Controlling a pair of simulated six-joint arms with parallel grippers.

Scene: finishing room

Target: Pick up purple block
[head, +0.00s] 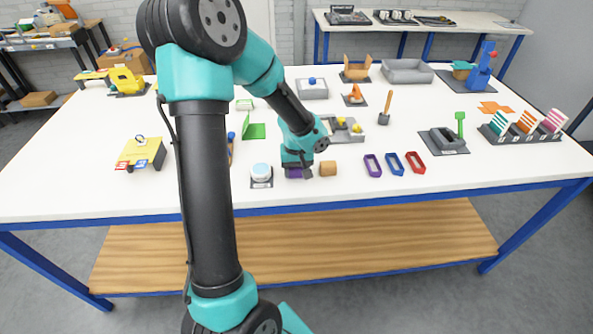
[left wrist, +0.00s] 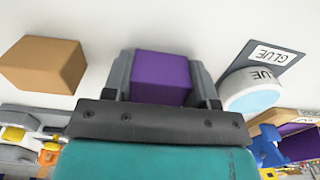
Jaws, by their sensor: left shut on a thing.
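The purple block (left wrist: 161,76) sits between the two fingers of my left gripper (left wrist: 162,80) in the left wrist view. The gripper is shut on it. In the head view the block (head: 294,173) shows as a small purple patch under my left gripper (head: 298,168), near the front edge of the white table. I cannot tell whether the block touches the table. My right gripper is not in view.
A tan block (head: 328,169) stands just right of the purple block. A round glue pot (head: 261,172) is just left. Purple (head: 372,165), blue (head: 393,163) and red (head: 415,162) frames lie farther right. The front strip of table (head: 330,192) is clear.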

